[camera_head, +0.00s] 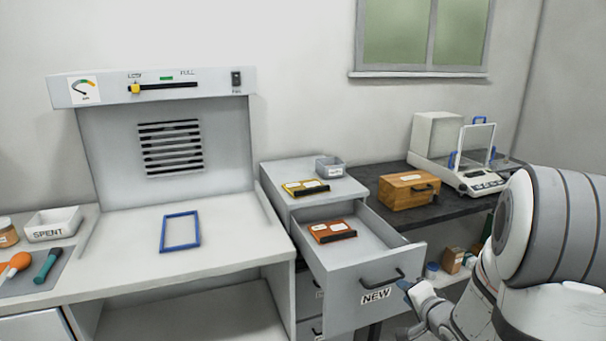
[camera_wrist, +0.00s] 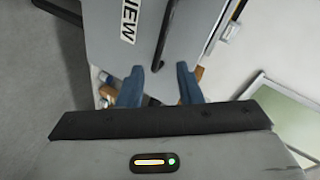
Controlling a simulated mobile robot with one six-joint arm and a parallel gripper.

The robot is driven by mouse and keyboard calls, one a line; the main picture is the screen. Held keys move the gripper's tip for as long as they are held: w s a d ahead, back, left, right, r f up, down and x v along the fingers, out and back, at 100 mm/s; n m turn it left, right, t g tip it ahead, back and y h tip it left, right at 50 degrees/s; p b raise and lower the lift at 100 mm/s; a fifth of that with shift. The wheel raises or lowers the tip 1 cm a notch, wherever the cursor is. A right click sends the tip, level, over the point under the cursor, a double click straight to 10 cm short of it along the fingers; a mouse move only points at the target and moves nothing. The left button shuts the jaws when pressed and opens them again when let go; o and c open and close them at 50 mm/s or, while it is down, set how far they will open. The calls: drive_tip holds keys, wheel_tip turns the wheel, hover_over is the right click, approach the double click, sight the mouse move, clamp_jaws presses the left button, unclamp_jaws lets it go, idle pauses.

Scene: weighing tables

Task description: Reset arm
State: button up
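My gripper (camera_head: 405,286) is at the right front of the open drawer marked NEW (camera_head: 342,290). In the wrist view my gripper (camera_wrist: 159,78) has its two blue fingers apart, with nothing held between them. The drawer's dark handle (camera_head: 382,278) is close to the fingertips. In the wrist view the handle (camera_wrist: 163,38) ends near the gap between the fingers; whether they touch is unclear. An orange-brown cartridge (camera_head: 331,232) with a white label lies in the drawer. My arm comes in from the right.
A yellow cartridge (camera_head: 305,188) and a grey bin (camera_head: 330,167) sit on the cabinet top. A wooden box (camera_head: 408,190) and a balance (camera_head: 470,175) stand on the dark table. The hood at left holds a blue frame (camera_head: 180,247). A SPENT tray (camera_head: 54,224) stands far left.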

drive_tip(key=s+a+r+n+g+p, duration=0.1)
drive_tip(key=s+a+r+n+g, duration=0.2)
drive_tip(key=s, duration=0.5)
drive_tip(key=s+a+r+n+g+h+p, duration=0.1)
drive_tip(key=s+a+r+n+g, duration=0.3)
drive_tip(key=s, duration=0.3)
drive_tip(key=s+a+r+n+g+p, duration=0.2)
drive_tip(key=s+a+r+n+g, duration=0.1)
drive_tip(key=s, duration=0.5)
wheel_tip(320, 180, up, 2)
drive_tip(key=shift+s+a+r+n+g+h, duration=0.1)
drive_tip(key=shift+s+a+n+g+h, duration=0.25)
drive_tip(key=shift+a+n, duration=0.65)
